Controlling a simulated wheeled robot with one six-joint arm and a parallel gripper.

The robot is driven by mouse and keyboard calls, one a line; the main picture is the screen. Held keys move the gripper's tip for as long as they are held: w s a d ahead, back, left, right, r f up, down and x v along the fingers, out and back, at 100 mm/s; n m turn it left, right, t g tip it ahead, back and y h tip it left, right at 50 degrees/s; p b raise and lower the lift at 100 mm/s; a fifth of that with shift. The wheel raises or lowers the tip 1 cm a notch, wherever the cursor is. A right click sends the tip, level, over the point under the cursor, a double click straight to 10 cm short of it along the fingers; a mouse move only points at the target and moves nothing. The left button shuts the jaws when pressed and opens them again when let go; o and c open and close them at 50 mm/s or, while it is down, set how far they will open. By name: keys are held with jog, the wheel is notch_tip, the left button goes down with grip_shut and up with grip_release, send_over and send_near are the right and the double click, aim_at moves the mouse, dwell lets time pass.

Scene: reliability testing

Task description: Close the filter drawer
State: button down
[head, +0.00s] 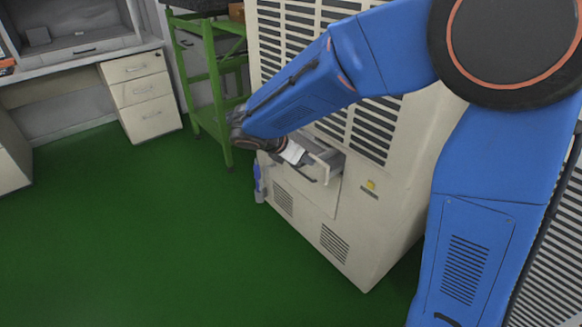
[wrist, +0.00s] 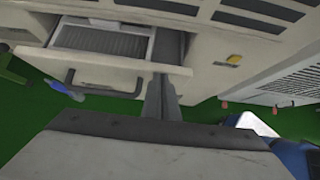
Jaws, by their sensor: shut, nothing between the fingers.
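The filter drawer (head: 325,162) is a pale drawer low on the beige cabinet (head: 388,215), and it stands pulled out. In the wrist view its front panel (wrist: 120,76) with a dark bar handle (wrist: 98,92) faces me, and a ribbed grey insert shows inside. My gripper (wrist: 161,88) is shut and empty, its fingers pointing at the right end of the drawer front. I cannot tell whether they touch it. In the head view my gripper (head: 297,153) is beside the drawer, and my arm hides part of the cabinet above.
A yellow knob (head: 371,185) is on the cabinet right of the drawer. A blue object (head: 259,182) stands at the cabinet's left edge. A green metal rack (head: 217,95) stands behind my arm, close to the cabinet. The green floor (head: 150,240) in front is clear.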

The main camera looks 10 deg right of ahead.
aim_at(316, 158)
jog(key=shift+w+d, duration=0.6)
jog(key=shift+d, duration=0.3)
jog(key=shift+w+d, duration=0.6)
jog(key=shift+d, duration=0.25)
